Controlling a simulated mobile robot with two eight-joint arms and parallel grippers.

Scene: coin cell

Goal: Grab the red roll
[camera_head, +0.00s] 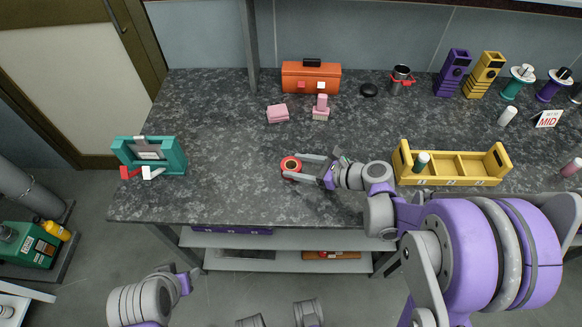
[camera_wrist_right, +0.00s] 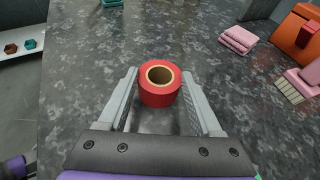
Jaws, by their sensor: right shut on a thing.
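The red roll (camera_head: 290,164) stands upright on the dark speckled worktop, its tan core facing up. In the right wrist view, the red roll (camera_wrist_right: 160,86) sits between the fingertips. My right gripper (camera_head: 296,167) is shut on it, coming in from the right, with one finger on each side. The right gripper's fingers also show in the right wrist view (camera_wrist_right: 160,95). My left gripper (camera_head: 188,280) is low in the head view, in front of the worktop and away from the roll; its jaws are too unclear to read.
A teal fixture (camera_head: 175,160) stands at the left end. A yellow tray (camera_head: 407,156) stands right of the roll, near my right arm.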

